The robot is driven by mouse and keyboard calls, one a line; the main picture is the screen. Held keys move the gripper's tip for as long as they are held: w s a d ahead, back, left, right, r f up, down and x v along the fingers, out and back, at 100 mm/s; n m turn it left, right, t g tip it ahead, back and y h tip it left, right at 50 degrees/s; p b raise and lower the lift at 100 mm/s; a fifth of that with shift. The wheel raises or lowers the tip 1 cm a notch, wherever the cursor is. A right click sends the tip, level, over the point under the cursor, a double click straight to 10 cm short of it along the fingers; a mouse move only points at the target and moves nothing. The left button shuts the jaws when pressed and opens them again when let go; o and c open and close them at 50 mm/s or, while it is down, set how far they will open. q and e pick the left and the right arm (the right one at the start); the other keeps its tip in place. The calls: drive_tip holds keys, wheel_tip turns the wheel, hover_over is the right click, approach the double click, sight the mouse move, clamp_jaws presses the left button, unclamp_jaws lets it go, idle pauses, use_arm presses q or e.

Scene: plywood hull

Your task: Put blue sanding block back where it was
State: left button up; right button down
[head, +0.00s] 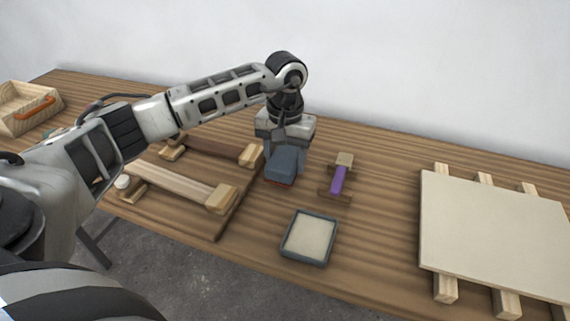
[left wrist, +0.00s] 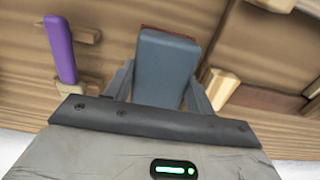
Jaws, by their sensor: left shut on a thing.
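The blue sanding block (head: 281,167) is a blue-grey block with a reddish underside edge. My left gripper (head: 286,150) points down over the middle of the workbench and is shut on the block. In the left wrist view the block (left wrist: 165,68) sits between the two fingers (left wrist: 160,85). I cannot tell whether its underside touches the bench. A shallow grey-rimmed tray with a pale inside (head: 309,238) lies in front of the block, apart from it. My right gripper is not in view.
A purple-handled tool (head: 339,180) lies on wooden rests just right of the block. Wooden clamp-like frames (head: 180,184) stand to the left. A pale panel (head: 495,230) lies on battens at right. A wooden box (head: 22,110) with an orange-handled item sits far left.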

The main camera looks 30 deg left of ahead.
use_arm(q)
wheel_tip(320, 180, down, 2)
drive_tip(key=shift+f, duration=0.1)
drive_tip(key=shift+f, duration=0.1)
drive_tip(key=shift+f, duration=0.2)
drive_tip(key=o, duration=1)
drive_tip(key=shift+r, duration=0.1)
